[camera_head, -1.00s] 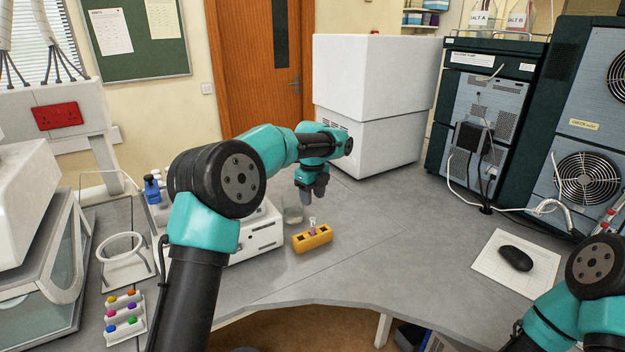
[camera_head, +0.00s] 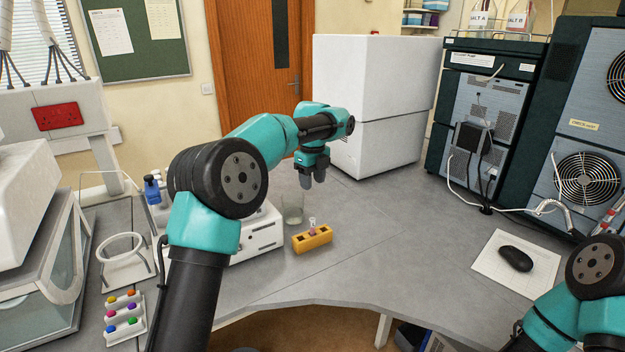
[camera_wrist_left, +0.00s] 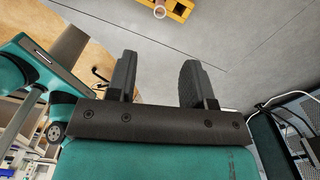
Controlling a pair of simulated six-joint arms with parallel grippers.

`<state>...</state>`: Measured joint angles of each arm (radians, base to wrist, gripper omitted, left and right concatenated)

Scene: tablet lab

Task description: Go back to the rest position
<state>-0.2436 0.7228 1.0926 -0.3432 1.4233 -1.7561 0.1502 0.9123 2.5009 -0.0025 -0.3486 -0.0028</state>
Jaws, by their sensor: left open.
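My left gripper (camera_head: 313,180) hangs in the air above the bench, beyond the yellow rack and the glass beaker, near the white box-shaped machine. In the left wrist view its two dark fingers (camera_wrist_left: 158,85) stand wide apart with nothing between them. The yellow rack (camera_head: 318,242) stands on the bench with a small clear vial (camera_head: 312,224) in it. The rack also shows at the top edge of the left wrist view (camera_wrist_left: 185,12). The right arm (camera_head: 560,318) enters at the lower right corner. Its gripper is out of view.
A glass beaker (camera_head: 292,209) stands beside the rack, next to a white instrument (camera_head: 258,240). A white machine (camera_head: 375,100) stands at the back. The bench middle (camera_head: 410,235) is clear.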

